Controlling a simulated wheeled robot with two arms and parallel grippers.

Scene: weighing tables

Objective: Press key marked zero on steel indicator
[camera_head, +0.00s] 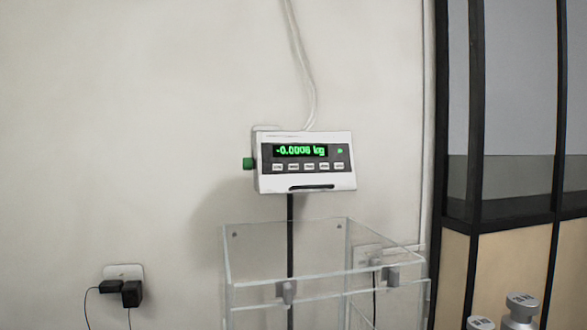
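The indicator (305,162) is a pale box on a dark post in front of the wall. Its lit green display (301,150) reads about -0.0006 kg. A row of several small pale keys (308,167) runs below the display; their markings are too small to read, so I cannot tell which is zero. A green knob (248,163) sticks out of its left side. Neither of my grippers is in view.
A clear open-topped draft shield (285,275) stands below the indicator. Metal weights (521,307) show at the bottom right. A dark-framed partition (510,200) stands on the right. A socket with black plugs (122,287) is on the left wall. White cables rise behind the indicator.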

